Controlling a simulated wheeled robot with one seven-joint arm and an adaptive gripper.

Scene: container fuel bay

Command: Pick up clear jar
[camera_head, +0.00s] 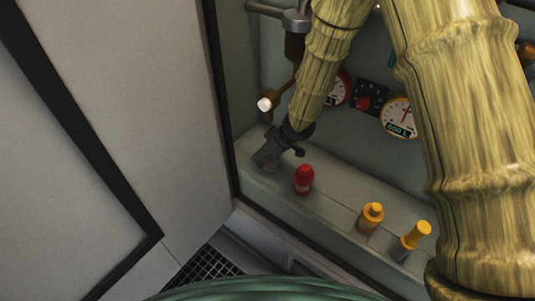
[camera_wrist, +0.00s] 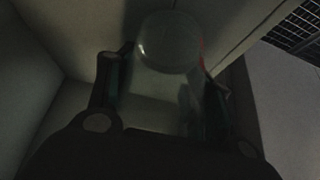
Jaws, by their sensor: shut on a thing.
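The clear jar (camera_wrist: 168,50) is a see-through cylinder with a rounded end, between the two fingers of my gripper (camera_wrist: 163,85) in the dim wrist view. My gripper is shut on it. In the head view my gripper (camera_head: 268,160) is at the left end of the grey ledge, pointing down, close to the ledge surface. The jar is mostly hidden by the gripper there. I cannot tell whether it touches the ledge.
On the ledge (camera_head: 335,205), a red bottle (camera_head: 303,180) stands just right of my gripper. Two yellow-topped bottles (camera_head: 371,217) (camera_head: 413,238) stand further right. Gauges (camera_head: 398,117) and a white-tipped lever (camera_head: 265,104) are on the back wall. A light wall panel is at left.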

